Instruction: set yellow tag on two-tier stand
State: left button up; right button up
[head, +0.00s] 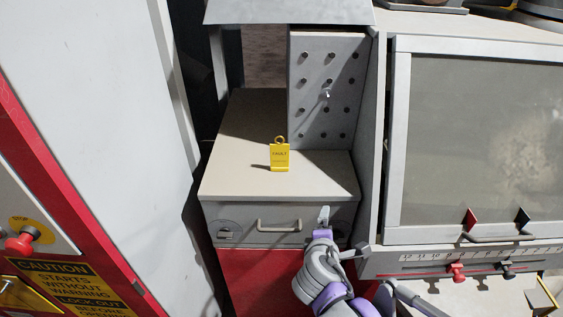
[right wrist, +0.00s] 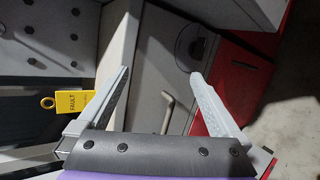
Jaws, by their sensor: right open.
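The yellow tag (head: 280,157), with a ring on top and dark lettering, stands upright on the beige top (head: 238,180) of a grey cabinet. In the right wrist view the tag (right wrist: 70,103) reads "FAULT" and lies left of the fingers, outside the gap between them. My right gripper (head: 343,231) is in front of the cabinet's drawer, below and right of the tag. In the right wrist view its two fingers (right wrist: 161,75) are spread with nothing between them. I cannot make out a separate two-tier stand. My left gripper is not in view.
A grey pegboard (head: 327,88) rises behind the tag on the right. The drawer front has a handle (head: 279,225). A framed grey panel (head: 470,140) with red and black sliders stands right. A red-edged caution panel (head: 60,285) is at left. The beige top around the tag is clear.

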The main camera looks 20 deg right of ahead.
jog(key=w+a+r+n+t, duration=0.3)
jog(key=w+r+n, duration=0.1)
jog(key=w+n, duration=0.35)
jog(key=n+t+y, duration=0.1)
jog(key=n+t, duration=0.3)
jog(key=n, duration=0.6)
send_near(280, 158)
jog(key=shift+n, duration=0.25)
jog(key=x, duration=0.4)
jog(key=shift+w+r, duration=0.2)
jog(key=shift+r, duration=0.05)
jog(key=shift+f+p+x, duration=0.1)
jog(key=shift+p+x, duration=0.05)
jog(key=shift+x, duration=1.4)
jog(key=shift+f+p+x, duration=0.15)
jog(key=shift+x, duration=1.4)
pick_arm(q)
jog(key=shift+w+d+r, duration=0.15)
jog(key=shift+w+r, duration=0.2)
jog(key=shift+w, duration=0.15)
pick_arm(e)
jog(key=shift+s, duration=0.1)
jog(key=shift+c, duration=0.3)
jog(key=c, duration=1.4)
